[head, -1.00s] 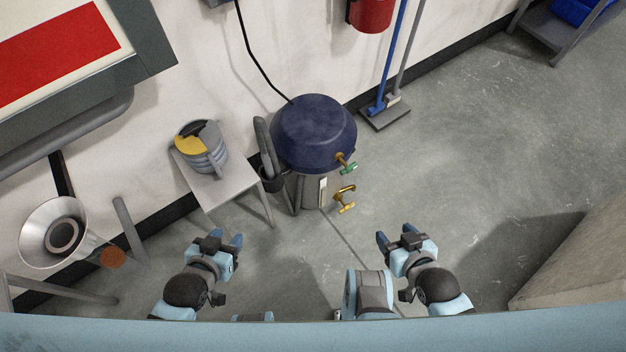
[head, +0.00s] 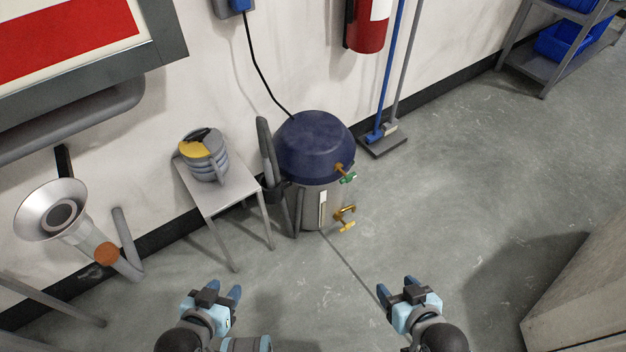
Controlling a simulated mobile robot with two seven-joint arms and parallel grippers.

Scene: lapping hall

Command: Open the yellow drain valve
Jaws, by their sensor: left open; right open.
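The yellow drain valve (head: 347,226) sits low on the right side of a steel tank (head: 311,205) with a dark blue domed top (head: 313,146). My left gripper (head: 222,292) is open and empty, below and left of the tank in the picture. My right gripper (head: 396,289) is open and empty, below and right of the yellow valve. Both grippers are apart from the tank.
A metal funnel (head: 52,209) is at far left. A fire extinguisher (head: 368,28) and a blue-handled broom (head: 388,70) are at the wall. The floor (head: 455,190) right of the tank is clear.

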